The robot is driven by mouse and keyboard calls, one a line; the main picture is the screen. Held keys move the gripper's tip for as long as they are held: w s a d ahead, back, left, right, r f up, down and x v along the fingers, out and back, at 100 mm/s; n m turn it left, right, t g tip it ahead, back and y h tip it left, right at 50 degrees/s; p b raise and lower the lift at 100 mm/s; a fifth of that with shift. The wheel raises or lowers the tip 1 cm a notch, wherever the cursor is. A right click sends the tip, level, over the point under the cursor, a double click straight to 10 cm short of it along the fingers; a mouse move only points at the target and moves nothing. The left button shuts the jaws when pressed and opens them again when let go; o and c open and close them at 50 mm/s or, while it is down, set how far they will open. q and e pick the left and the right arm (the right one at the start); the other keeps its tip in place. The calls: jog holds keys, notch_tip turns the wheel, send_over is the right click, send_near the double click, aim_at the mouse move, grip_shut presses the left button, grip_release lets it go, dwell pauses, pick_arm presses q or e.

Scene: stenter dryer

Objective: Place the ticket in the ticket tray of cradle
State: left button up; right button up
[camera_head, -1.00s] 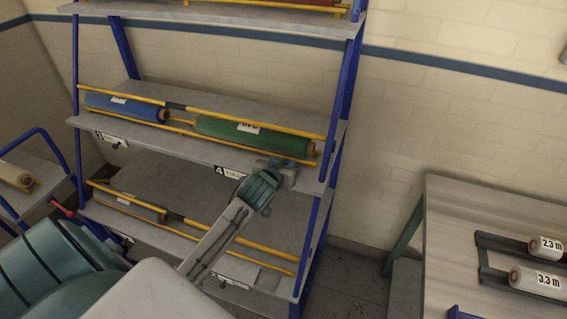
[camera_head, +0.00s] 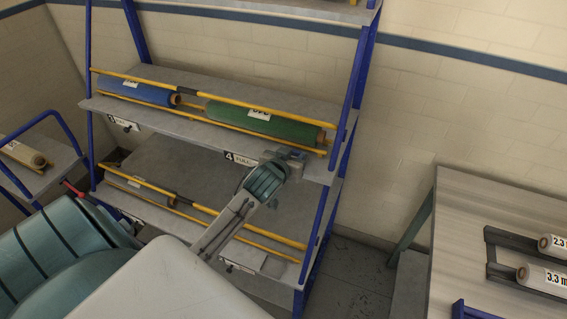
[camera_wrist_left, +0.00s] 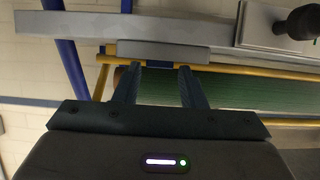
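My left gripper (camera_head: 292,155) is at the front edge of the rack's middle shelf, just right of the label marked 4 (camera_head: 240,159). In the left wrist view its two fingers (camera_wrist_left: 160,88) stand apart, with nothing seen held between them. Just beyond the fingertips is a small grey block (camera_wrist_left: 165,51) on the shelf edge; I cannot tell whether it is the ticket tray. The green roll (camera_head: 265,123) rests in the cradle behind my gripper. I cannot make out a loose ticket. My right gripper is not in view.
A blue roll (camera_head: 140,91) lies left of the green one, above label 3 (camera_head: 122,123). Yellow rails (camera_head: 185,92) run along the shelf, and a blue post (camera_head: 352,90) stands right of my gripper. A table (camera_head: 455,225) with white rolls is at the right.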

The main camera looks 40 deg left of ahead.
pick_arm(q)
jog(key=b+v, duration=0.2)
jog(key=v, duration=0.8)
jog(key=shift+s, duration=0.2)
